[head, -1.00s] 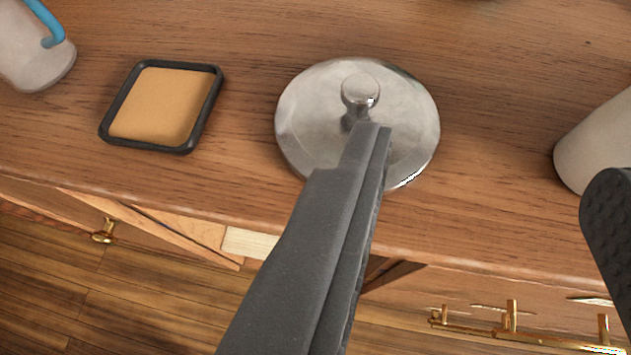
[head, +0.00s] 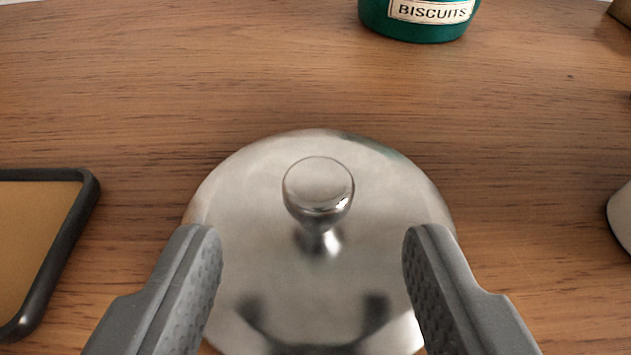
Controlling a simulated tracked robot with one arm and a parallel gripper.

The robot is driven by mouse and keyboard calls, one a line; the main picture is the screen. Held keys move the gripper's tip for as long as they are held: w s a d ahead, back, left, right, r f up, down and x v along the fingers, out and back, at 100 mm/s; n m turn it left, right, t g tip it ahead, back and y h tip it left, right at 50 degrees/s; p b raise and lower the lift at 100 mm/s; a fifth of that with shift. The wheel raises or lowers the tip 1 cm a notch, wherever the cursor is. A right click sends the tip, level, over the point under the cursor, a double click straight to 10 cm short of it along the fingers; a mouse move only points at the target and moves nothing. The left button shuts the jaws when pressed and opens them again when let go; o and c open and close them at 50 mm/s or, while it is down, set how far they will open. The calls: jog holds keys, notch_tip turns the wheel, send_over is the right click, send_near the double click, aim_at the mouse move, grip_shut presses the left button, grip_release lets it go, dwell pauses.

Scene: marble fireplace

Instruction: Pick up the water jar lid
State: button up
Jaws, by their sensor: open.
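The water jar lid (head: 270,170) is a round, shiny silver metal disc with a knob (head: 318,188) at its centre. It lies flat on the wooden top, knob up, in the middle of the head view. My gripper (head: 312,245) is open above the lid, with one finger on each side of the knob. Both fingers are apart from the knob, with clear gaps. The fingers hide parts of the lid's left and right sides, and its near edge is partly cut off by the frame.
A black-rimmed tan tray (head: 82,215) lies to the left. A green jar labelled BISCUITS (head: 415,25) stands at the back. A pale rounded object (head: 622,218) is at the right edge.

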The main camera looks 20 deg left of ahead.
aim_at(319, 192)
jog(key=shift+r+b+x, duration=0.15)
jog(key=shift+b+x, duration=0.05)
jog(key=shift+x, duration=1)
jog(key=shift+r+b+x, duration=0.1)
jog(key=shift+b+x, duration=0.05)
jog(key=shift+x, duration=1)
jog(key=shift+w+f, duration=0.3)
jog(key=shift+w, duration=0.35)
grip_shut()
